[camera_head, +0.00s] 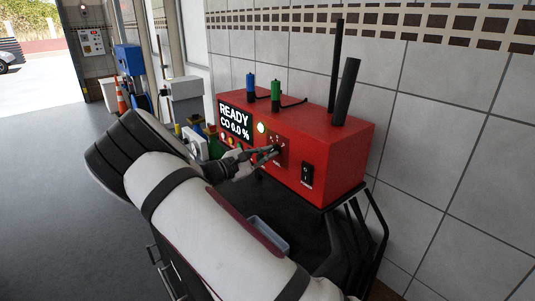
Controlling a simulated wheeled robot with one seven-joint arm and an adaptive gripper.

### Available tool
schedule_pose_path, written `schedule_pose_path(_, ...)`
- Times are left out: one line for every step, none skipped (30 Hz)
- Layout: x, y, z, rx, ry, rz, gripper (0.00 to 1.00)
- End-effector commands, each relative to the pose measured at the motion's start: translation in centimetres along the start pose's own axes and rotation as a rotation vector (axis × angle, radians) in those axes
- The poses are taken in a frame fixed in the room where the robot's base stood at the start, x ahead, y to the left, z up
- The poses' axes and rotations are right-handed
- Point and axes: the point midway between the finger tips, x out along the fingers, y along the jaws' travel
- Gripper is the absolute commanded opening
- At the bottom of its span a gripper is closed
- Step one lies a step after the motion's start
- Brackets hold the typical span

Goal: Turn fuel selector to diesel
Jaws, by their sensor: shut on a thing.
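A red analyser box (338,148) stands on a dark cart against the tiled wall. Its front shows a black display reading "READY CO 0.0 %" (235,121). The fuel selector (277,149) is a small knob on the front panel, right of the display, with small marks above it. My gripper (274,151) reaches in from the left, its fingertips at the selector and shut on it. The fingers partly hide the knob, and I cannot read which fuel it points to.
A black power switch (307,174) sits right of the selector. Blue (251,86) and green (276,95) cylinders and two black rods (345,92) stand on top of the box. My arm covers much of the cart. Open floor (45,190) lies to the left.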

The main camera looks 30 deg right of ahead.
Motion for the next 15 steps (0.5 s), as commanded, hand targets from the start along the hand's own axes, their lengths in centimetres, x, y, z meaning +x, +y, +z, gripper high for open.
schedule_pose_path(-0.09, -0.04, -0.04, 0.022, 0.002, 0.000, 0.00)
schedule_pose_path(-0.09, -0.03, -0.04, 0.035, 0.002, 0.000, 0.00)
schedule_pose_path(-0.08, -0.02, -0.05, 0.051, 0.002, 0.000, 0.00)
schedule_pose_path(-0.08, -0.02, -0.05, 0.061, 0.002, 0.000, 0.00)
schedule_pose_path(-0.08, -0.02, -0.06, 0.071, 0.002, 0.000, 0.00)
schedule_pose_path(-0.08, -0.02, -0.06, 0.083, 0.002, 0.000, 0.00)
schedule_pose_path(-0.08, -0.03, -0.07, 0.089, 0.002, 0.000, 0.00)
schedule_pose_path(-0.08, -0.03, -0.07, 0.096, 0.002, 0.000, 0.00)
schedule_pose_path(-0.08, -0.03, -0.08, 0.103, 0.002, -0.001, 0.00)
schedule_pose_path(-0.08, -0.03, -0.08, 0.108, 0.002, -0.001, 0.00)
schedule_pose_path(-0.08, -0.03, -0.08, 0.111, 0.002, -0.001, 0.00)
schedule_pose_path(-0.08, -0.03, -0.09, 0.115, 0.002, -0.001, 0.00)
schedule_pose_path(-0.08, -0.04, -0.09, 0.117, 0.002, -0.001, 0.00)
schedule_pose_path(-0.08, -0.04, -0.09, 0.118, 0.002, -0.001, 0.00)
schedule_pose_path(-0.08, -0.04, -0.10, 0.120, 0.002, -0.001, 0.00)
